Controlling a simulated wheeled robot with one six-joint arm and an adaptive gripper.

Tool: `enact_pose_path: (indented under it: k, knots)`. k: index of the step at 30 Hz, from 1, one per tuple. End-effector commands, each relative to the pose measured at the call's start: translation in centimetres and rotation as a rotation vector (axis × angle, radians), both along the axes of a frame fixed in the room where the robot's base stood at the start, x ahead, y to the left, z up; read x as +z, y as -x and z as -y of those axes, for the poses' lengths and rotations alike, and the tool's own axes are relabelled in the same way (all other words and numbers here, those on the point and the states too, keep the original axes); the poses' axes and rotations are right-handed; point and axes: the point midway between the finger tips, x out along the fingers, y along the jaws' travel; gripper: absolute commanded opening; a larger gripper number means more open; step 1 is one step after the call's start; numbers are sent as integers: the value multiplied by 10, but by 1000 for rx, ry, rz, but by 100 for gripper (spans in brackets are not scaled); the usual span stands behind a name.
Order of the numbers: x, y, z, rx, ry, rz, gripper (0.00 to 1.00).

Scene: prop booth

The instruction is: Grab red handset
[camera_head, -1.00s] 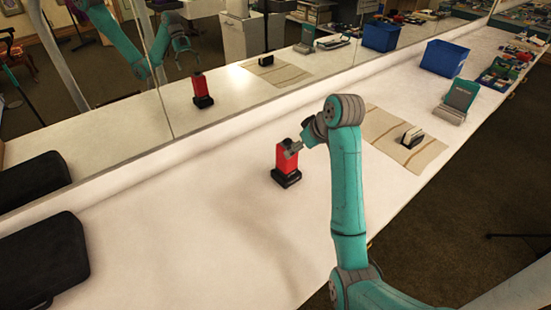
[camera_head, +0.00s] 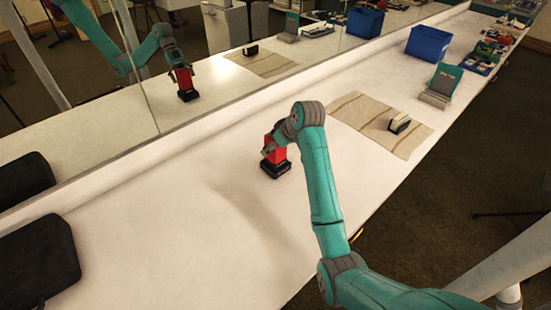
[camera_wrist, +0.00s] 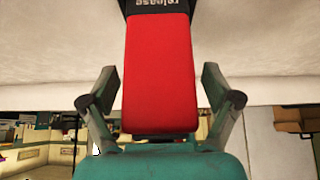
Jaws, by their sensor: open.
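The red handset (camera_head: 278,154) stands upright in a black base (camera_head: 276,170) on the white counter, partly covered by my arm. My gripper (camera_head: 270,146) is at the handset's upper part. In the wrist view, the red handset (camera_wrist: 158,72) fills the middle, with its black end marked "release" at the top edge. My gripper (camera_wrist: 158,80) is open, with one finger on each side of the handset. A gap shows between each finger and the red body.
A striped cloth (camera_head: 350,108) with a small black-and-white item (camera_head: 399,123) lies to the right. Beyond are a teal-faced stand (camera_head: 442,84) and a blue bin (camera_head: 428,43). A black case (camera_head: 35,268) lies at left. A mirror (camera_head: 190,60) runs along the back.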

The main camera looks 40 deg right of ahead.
Motion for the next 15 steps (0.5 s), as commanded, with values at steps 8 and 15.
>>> enact_pose_path:
  k: [8, 15]
  knots:
    - [-4, -2, 0, 0, 0, 0, 89]
    - [-4, -2, 0, -1, -1, 0, 34]
